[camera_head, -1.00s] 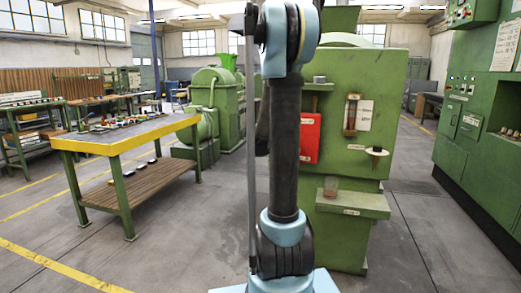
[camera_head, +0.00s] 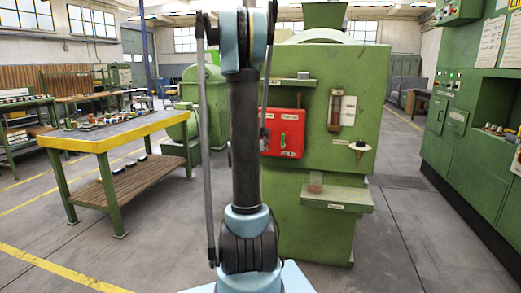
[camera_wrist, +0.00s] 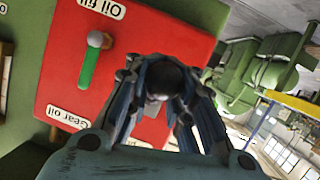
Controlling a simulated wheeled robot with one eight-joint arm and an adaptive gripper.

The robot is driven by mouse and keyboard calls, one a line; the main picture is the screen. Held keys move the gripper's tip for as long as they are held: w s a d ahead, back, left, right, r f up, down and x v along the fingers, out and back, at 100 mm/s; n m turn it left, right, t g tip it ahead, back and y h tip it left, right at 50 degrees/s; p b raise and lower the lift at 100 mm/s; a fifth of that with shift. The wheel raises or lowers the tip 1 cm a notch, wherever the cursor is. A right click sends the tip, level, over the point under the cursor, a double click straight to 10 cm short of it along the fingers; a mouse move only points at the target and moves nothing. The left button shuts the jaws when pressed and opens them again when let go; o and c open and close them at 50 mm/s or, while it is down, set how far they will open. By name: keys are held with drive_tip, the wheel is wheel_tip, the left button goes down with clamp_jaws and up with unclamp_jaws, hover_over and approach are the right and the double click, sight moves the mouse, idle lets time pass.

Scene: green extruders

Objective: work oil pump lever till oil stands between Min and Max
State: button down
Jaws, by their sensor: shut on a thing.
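A red panel (camera_head: 285,133) is mounted on the front of a green machine (camera_head: 345,75). In the wrist view the red panel (camera_wrist: 125,50) carries "Oil fill" and "Gear oil" labels and a green lever (camera_wrist: 88,68) with a grey ball end. My gripper (camera_wrist: 168,95) is beside that lever, with its dark fingers closed around a dark round knob (camera_wrist: 165,76) in front of the panel. The knob's shaft is mostly hidden. In the head view my arm hides most of the gripper. A brownish sight gauge (camera_head: 335,110) stands right of the panel; its oil level and marks are too small to read.
A small ledge (camera_head: 337,198) and a bracket with a dark knob (camera_head: 360,146) stick out from the machine. A yellow-edged worktable (camera_head: 105,143) stands left, a green control cabinet (camera_head: 470,150) right. The floor between machine and cabinet is clear.

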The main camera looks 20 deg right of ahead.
drive_tip(key=shift+a, duration=0.1)
drive_tip(key=c, duration=1.4)
unclamp_jaws()
drive_tip(key=shift+o, duration=0.2)
drive_tip(key=v, duration=1.1)
drive_tip(key=shift+s+a, duration=0.3)
